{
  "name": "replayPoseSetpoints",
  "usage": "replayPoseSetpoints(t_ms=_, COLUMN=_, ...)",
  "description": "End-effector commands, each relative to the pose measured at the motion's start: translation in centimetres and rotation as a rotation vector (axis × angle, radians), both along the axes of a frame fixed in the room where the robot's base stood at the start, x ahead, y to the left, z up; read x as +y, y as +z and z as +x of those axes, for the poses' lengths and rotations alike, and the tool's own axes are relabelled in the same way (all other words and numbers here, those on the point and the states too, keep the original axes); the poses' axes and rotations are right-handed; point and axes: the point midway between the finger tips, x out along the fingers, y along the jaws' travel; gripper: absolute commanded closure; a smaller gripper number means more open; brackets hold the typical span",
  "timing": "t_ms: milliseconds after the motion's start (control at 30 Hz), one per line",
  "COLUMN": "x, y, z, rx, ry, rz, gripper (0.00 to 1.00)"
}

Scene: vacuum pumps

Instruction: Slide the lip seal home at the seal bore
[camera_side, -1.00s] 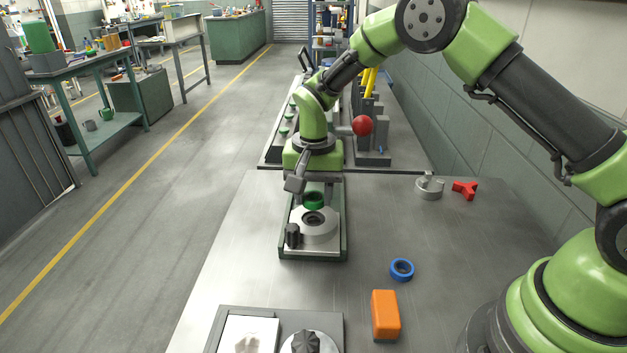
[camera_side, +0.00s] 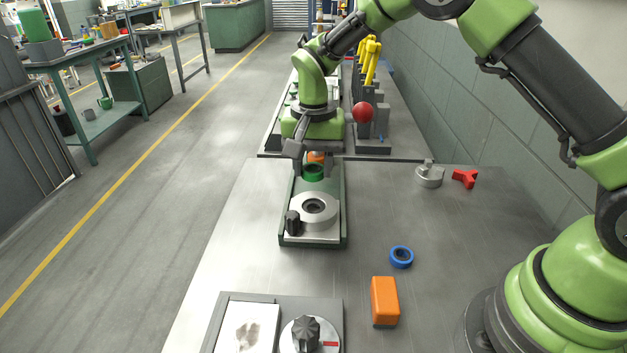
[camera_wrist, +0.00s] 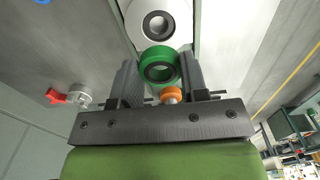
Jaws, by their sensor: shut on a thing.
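My gripper (camera_side: 313,168) is shut on a green ring, the lip seal (camera_side: 313,172). In the wrist view the seal (camera_wrist: 146,55) sits between the two dark fingers (camera_wrist: 159,76), its hole facing the camera. The seal bore (camera_side: 314,206) is a dark round hole in a pale metal disc (camera_side: 301,212) on a green-edged fixture (camera_side: 343,220). The seal is apart from the bore, on its far side in the side view. In the wrist view the bore (camera_wrist: 158,25) is fully visible above the seal. The seal's height over the fixture is hard to tell.
A black knob (camera_side: 292,223) stands at the fixture's near left. An orange part (camera_side: 316,157) shows behind the seal. A blue ring (camera_side: 401,257), orange block (camera_side: 384,300), metal part (camera_side: 429,176) and red piece (camera_side: 464,178) lie to the right. A dial panel (camera_side: 335,305) is in front.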

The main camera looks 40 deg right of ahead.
Motion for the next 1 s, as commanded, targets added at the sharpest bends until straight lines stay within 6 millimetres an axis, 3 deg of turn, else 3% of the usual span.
replayPoseSetpoints(t_ms=33, x=0.0, y=-1.8, z=-0.3, rx=0.016, ry=0.001, rz=-0.001, gripper=0.82)
replayPoseSetpoints(t_ms=233, x=0.0, y=-5.4, z=-0.2, rx=0.012, ry=0.000, rz=-0.001, gripper=0.82)
replayPoseSetpoints(t_ms=1000, x=0.0, y=-6.7, z=-0.2, rx=0.008, ry=0.001, rz=0.000, gripper=0.82)
